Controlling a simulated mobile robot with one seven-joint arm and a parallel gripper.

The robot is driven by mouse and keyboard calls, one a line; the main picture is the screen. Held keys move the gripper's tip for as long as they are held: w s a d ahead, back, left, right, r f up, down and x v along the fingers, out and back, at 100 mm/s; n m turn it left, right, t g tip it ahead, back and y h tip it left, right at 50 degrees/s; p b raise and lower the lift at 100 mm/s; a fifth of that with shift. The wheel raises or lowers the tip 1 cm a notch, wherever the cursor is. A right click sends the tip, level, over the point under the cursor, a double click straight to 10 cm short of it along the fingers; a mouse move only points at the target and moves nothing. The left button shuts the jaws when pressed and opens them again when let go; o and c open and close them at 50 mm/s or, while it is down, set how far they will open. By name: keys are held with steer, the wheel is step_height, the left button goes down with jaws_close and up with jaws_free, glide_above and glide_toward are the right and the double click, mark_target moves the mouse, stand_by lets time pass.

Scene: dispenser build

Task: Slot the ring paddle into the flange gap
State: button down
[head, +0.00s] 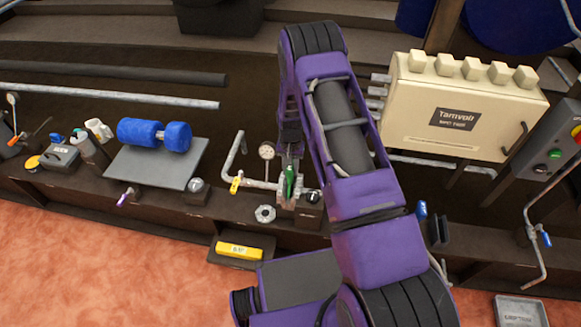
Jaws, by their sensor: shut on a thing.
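My gripper (291,158) points down at the middle of the bench, partly hidden by my purple arm. It is shut on a narrow green piece (289,184), which looks like the ring paddle; its lower end is hard to make out. The grey flange pair (285,198) sits on the pipe right below it. The green piece overlaps the flanges in this view, and I cannot tell whether it is inside the gap or just above it.
A pressure gauge (266,151) and a yellow-handled valve (236,184) stand left of the flanges. A grey nut-shaped part (265,213) lies in front. A blue dumbbell-shaped object (154,134) rests on a grey plate at left. A cream cabinet (455,107) stands at right.

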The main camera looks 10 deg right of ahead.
steer(key=shift+f, duration=0.45)
stand_by(0.4)
steer(key=shift+f, duration=0.35)
steer(key=shift+c, duration=0.4)
jaws_free()
stand_by(0.3)
steer(key=shift+r+p, duration=2.05)
steer(key=shift+r, duration=1.95)
